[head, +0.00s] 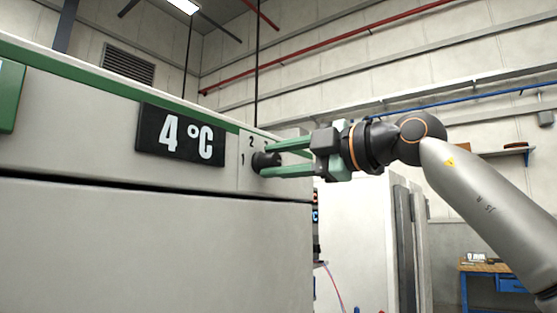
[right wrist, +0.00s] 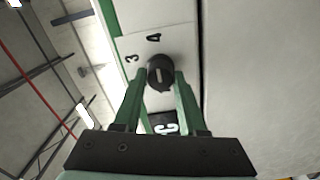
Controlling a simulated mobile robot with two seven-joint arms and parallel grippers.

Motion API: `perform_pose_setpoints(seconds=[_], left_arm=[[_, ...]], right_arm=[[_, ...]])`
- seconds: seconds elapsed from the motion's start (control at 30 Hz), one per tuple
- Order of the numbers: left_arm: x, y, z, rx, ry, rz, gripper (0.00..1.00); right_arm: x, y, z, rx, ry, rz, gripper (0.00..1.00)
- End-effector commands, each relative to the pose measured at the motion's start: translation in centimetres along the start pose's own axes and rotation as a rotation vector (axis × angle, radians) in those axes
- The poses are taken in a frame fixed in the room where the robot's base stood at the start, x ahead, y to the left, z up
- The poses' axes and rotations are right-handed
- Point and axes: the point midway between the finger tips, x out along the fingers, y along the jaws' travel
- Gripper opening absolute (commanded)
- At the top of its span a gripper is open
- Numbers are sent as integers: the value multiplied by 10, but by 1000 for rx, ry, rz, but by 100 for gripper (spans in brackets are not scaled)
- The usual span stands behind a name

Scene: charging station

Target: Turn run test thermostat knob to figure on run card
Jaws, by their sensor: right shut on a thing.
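The thermostat knob (head: 262,161) is a small dark round knob on the front of a pale cabinet. Figures 1 and 2 show beside it in the head view. In the right wrist view the knob (right wrist: 160,69) has a pale line on its face, and figures 3 and 4 show near it. I cannot tell for sure which figure the line points to. My right gripper (head: 272,159) has its green fingers shut on the knob, one on each side. My left gripper is not in view. I cannot read a run card in these frames.
A black display (head: 181,135) reading 4 °C is left of the knob. A green-edged panel (head: 14,100) is cut off at the left edge. A pale upright cabinet (head: 360,235) and a blue workbench (head: 487,268) stand behind. The space before the cabinet front looks clear.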

Motion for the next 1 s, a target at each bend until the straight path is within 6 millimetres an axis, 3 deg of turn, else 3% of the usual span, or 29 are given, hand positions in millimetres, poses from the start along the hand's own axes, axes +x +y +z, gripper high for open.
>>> perform_pose_setpoints(seconds=[0.03, 0.07, 0.3, 0.67, 1.0], left_arm=[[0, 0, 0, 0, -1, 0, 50], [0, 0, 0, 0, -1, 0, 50], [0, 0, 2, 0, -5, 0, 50], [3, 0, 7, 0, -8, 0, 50], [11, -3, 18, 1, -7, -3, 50]], right_arm=[[-1, 1, 1, 3, -1, 4, 0], [-1, 1, 1, 3, -1, 4, 43], [0, 1, 0, 2, 0, 2, 70], [-7, 0, 1, 0, -1, 3, 71], [-75, -1, 2, -1, -3, 4, 71]])
